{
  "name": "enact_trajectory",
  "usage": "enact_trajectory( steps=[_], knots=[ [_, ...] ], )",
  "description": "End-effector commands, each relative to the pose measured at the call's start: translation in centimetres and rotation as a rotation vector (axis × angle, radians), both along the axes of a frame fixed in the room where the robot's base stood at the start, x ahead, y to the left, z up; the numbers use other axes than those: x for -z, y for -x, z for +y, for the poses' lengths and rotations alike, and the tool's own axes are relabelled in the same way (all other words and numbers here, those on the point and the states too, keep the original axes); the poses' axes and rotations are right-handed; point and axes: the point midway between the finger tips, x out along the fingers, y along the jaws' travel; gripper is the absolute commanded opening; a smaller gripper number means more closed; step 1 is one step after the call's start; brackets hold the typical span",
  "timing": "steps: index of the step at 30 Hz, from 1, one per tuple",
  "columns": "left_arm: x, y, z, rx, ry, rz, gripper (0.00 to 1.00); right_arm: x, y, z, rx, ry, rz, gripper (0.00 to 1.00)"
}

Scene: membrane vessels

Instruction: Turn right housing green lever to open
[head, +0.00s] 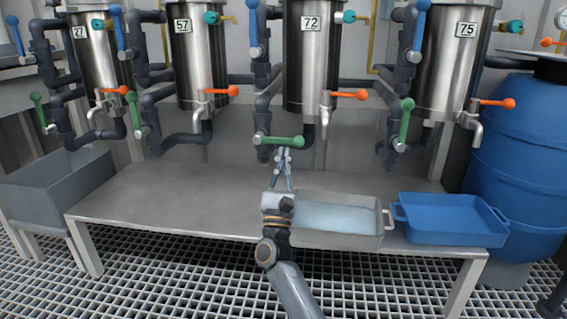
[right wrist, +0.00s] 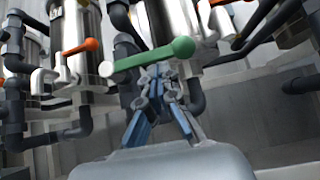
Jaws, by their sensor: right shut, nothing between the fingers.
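Steel housings labelled 72 (head: 311,60) and 75 (head: 452,70) stand on the right half of the row. Housing 72's green lever (head: 278,140) lies horizontal, its knob to the right; it also shows in the right wrist view (right wrist: 150,57). Housing 75's green lever (head: 406,120) stands nearly upright. My right gripper (head: 284,154) is shut and empty, its fingertips just below the middle of housing 72's lever. In the right wrist view the fingertips (right wrist: 161,72) overlap the lever's lower edge; I cannot tell whether they touch. My left gripper is out of view.
A steel table (head: 160,205) runs beneath the housings, its left part bare. A grey tray with liquid (head: 335,241) and a blue tray (head: 450,233) stand on its right part. Orange-handled taps (head: 348,95) and dark pipes (head: 265,105) surround the levers. A blue barrel (head: 515,150) stands right.

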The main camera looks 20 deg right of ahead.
Motion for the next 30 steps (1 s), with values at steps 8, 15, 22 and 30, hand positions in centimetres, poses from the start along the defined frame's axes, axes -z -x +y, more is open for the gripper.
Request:
enact_trajectory(
  steps=[8, 15, 22, 30],
  knots=[
    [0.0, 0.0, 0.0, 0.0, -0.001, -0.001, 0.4, -0.2, 0.0, 0.0, 0.0, 0.0, 0.0, 0.0],
    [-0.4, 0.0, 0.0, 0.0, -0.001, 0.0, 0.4, -0.4, 0.1, -0.1, 0.001, 0.014, 0.008, 0.0],
    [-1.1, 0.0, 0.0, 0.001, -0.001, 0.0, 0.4, -0.7, 0.1, -0.2, -0.001, 0.051, 0.031, 0.0],
    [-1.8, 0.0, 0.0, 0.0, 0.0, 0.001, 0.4, -1.0, 0.2, -0.3, 0.0, 0.089, 0.053, 0.0]
  ],
)
